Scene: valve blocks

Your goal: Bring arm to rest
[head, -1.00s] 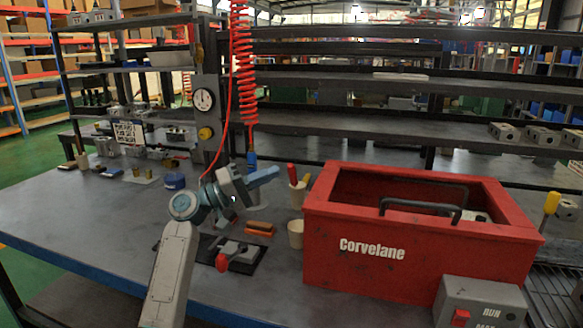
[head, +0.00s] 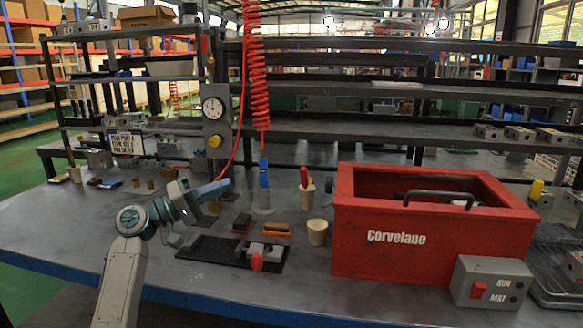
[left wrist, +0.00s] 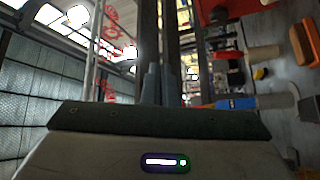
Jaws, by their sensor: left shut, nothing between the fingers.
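My left arm comes in from the lower left in the head view. Its left gripper (head: 226,186) is shut and empty, held above the workbench (head: 60,228) and pointing right, near the blue end fitting of the red coiled hose (head: 258,95). In the left wrist view the shut fingers (left wrist: 163,85) run up the middle, with nothing between them. My right gripper is not in view.
A black fixture (head: 205,250) with a red-handled clamp lies near the arm. Cups (head: 317,232) stand beyond. The left front bench is clear.

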